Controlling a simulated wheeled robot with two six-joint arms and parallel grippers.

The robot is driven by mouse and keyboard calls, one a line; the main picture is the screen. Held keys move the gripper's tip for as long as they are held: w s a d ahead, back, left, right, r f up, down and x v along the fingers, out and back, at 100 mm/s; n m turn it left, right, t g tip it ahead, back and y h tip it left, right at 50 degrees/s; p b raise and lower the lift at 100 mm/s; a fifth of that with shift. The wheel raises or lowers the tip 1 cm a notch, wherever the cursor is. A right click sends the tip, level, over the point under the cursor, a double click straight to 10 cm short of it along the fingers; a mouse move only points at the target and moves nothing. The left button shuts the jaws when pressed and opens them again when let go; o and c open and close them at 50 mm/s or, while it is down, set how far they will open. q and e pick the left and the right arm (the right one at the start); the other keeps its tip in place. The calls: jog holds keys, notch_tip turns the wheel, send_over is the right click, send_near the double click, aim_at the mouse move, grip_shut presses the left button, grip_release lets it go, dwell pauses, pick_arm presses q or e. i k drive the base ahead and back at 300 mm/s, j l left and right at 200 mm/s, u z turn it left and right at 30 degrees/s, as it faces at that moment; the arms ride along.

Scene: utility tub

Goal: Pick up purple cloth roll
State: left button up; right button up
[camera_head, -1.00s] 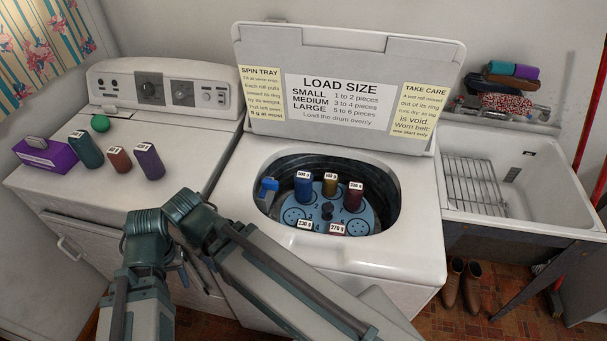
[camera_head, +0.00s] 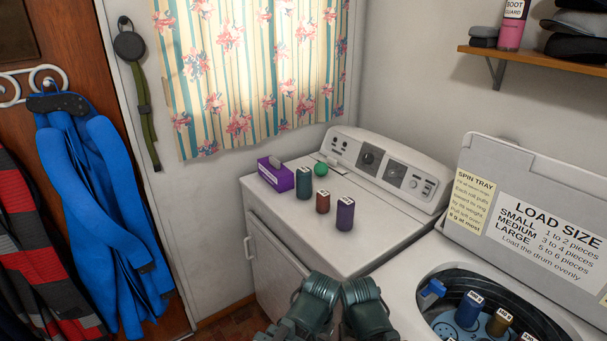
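The purple cloth roll (camera_head: 345,213) stands upright on the white dryer top, near its front edge, with a small white label on its top. It is the rightmost of three rolls in a row. Teal joints of my two arms show at the bottom middle, below and in front of the purple roll and apart from it. No gripper fingers show on either arm.
A red-brown roll (camera_head: 323,202), a teal roll (camera_head: 304,183), a green ball (camera_head: 321,169) and a purple box (camera_head: 276,175) are on the dryer (camera_head: 390,225). The open washer tub (camera_head: 440,290) at right holds rolls. A blue coat (camera_head: 105,200) hangs at left.

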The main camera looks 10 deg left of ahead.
aim_at(345, 205)
jog(key=i+j, duration=0.8)
jog(key=k+j+z, duration=0.2)
jog(key=j, duration=0.2)
